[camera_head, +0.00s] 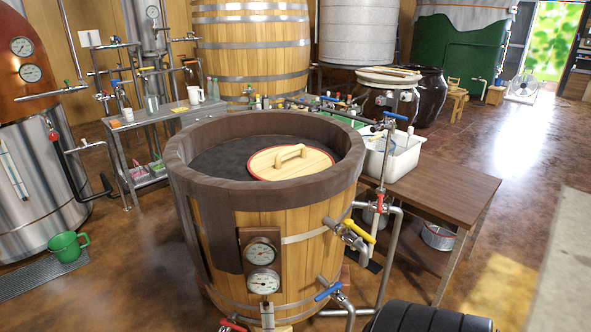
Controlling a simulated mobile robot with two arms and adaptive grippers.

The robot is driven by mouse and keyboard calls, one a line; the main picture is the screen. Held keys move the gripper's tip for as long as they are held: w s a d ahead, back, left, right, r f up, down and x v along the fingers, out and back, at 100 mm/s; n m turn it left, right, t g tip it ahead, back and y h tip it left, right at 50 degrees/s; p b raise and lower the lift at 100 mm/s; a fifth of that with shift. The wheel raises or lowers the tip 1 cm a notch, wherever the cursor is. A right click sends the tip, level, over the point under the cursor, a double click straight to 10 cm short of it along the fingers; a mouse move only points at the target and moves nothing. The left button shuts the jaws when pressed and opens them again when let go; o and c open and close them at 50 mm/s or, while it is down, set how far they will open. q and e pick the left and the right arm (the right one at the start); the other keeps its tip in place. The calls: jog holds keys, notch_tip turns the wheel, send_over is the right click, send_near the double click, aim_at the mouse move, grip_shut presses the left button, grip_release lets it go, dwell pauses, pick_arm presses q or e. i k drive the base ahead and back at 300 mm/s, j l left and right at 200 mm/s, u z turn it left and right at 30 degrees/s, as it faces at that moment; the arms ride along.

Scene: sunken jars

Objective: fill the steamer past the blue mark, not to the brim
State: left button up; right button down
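A large round wooden tub (205,215) with a thick brown rim stands in the middle of the view; I cannot tell for certain that it is the steamer. Its inside (235,152) is dark, and I cannot tell whether that is liquid or another filling. A round wooden lid (290,164) with a bar handle lies inside, toward the right, below the rim. Two dials (262,266) sit on its front. I cannot make out a blue mark on it. Neither of my grippers shows.
A yellow-handled tap (358,230) and blue-handled valve (328,291) project from the tub's right side. A brown table (450,185) with a white bin (400,155) stands at right. A green mug (68,246) is on the left. Open floor (500,130) lies at back right.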

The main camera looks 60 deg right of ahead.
aim_at(337, 286)
jog(key=z, duration=2.1)
